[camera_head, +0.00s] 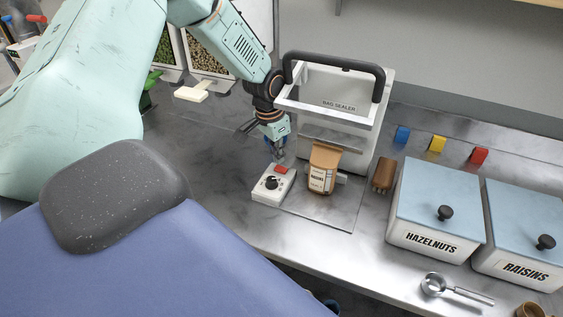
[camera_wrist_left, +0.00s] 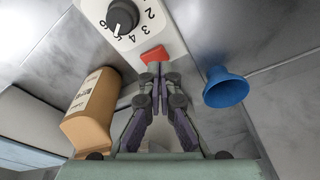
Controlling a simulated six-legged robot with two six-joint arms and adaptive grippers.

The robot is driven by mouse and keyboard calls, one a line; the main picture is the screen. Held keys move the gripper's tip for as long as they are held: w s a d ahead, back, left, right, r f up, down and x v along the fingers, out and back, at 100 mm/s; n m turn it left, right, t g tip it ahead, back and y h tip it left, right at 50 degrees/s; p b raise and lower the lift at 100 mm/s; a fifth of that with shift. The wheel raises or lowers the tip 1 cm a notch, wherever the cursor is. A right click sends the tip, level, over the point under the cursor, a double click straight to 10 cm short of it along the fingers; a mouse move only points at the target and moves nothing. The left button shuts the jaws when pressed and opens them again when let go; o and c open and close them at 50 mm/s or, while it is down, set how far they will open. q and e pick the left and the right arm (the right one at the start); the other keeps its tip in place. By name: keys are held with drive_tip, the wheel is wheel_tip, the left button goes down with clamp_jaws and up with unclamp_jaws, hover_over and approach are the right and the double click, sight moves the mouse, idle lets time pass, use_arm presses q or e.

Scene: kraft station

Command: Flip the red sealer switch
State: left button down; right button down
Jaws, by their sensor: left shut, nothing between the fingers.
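The red sealer switch (camera_head: 281,169) is on a small white control box (camera_head: 264,193) with a black dial, at the left of the bag sealer (camera_head: 345,95). My left gripper (camera_head: 278,156) is shut and empty, with its fingertips just above the switch. In the left wrist view the red switch (camera_wrist_left: 154,54) lies right at the tips of the shut gripper (camera_wrist_left: 158,72); I cannot tell whether they touch it. A brown paper bag (camera_head: 322,167) stands upright on the sealer's plate, and the bag (camera_wrist_left: 92,112) also shows in the wrist view. My right gripper is out of view.
A blue funnel-shaped thing (camera_wrist_left: 226,87) stands beside the gripper. The hazelnuts bin (camera_head: 436,198) and raisins bin (camera_head: 524,217) are at the right. A metal scoop (camera_head: 435,285) lies in front of them. Blue, yellow (camera_head: 437,144) and red blocks sit at the back.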

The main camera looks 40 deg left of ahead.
sight(278, 167)
use_arm(q)
drive_tip(key=shift+s, duration=0.1)
idle(0.5)
drive_tip(key=shift+f, duration=0.15)
drive_tip(key=shift+f, duration=0.25)
drive_tip(key=shift+f+b, duration=0.7)
idle(0.7)
wheel_tip(278, 167, up, 7)
drive_tip(key=p, duration=0.7)
drive_tip(key=shift+r+p, duration=0.1)
drive_tip(key=shift+p, duration=0.3)
idle(0.3)
